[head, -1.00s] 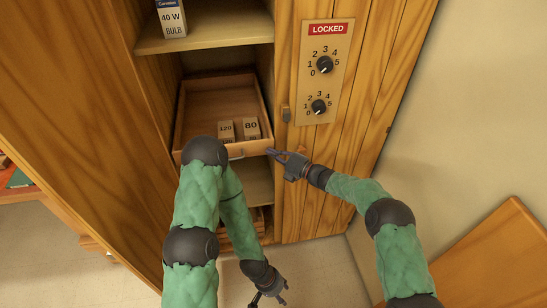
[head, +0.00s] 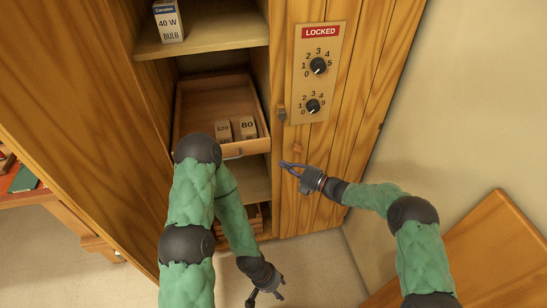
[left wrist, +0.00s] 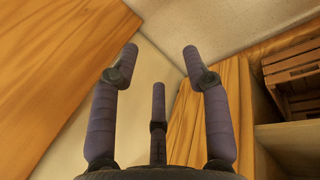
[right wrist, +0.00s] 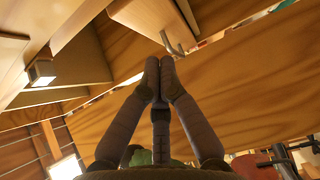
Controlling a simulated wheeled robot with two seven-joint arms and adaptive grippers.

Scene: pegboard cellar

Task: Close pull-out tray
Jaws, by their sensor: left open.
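The pull-out tray (head: 220,90) is a wooden drawer standing out of the tall cabinet, with two small boxes in its front, marked 120 (head: 222,131) and 80 (head: 246,128). A small handle (head: 234,154) is on its front; in the right wrist view a metal hook-like handle (right wrist: 172,44) shows on it. My right gripper (head: 284,165) is just right of and below the tray's front right corner, apart from it. Its fingertips (right wrist: 160,66) are together, with nothing seen between them. My left gripper (head: 264,293) hangs low before the cabinet, open and empty (left wrist: 160,52).
A shelf with a bulb box (head: 168,22) is above the tray. On the right, a wooden panel carries a LOCKED sign (head: 321,32) and two dials. My left arm covers the tray's front left corner. A wooden surface (head: 470,260) stands at lower right.

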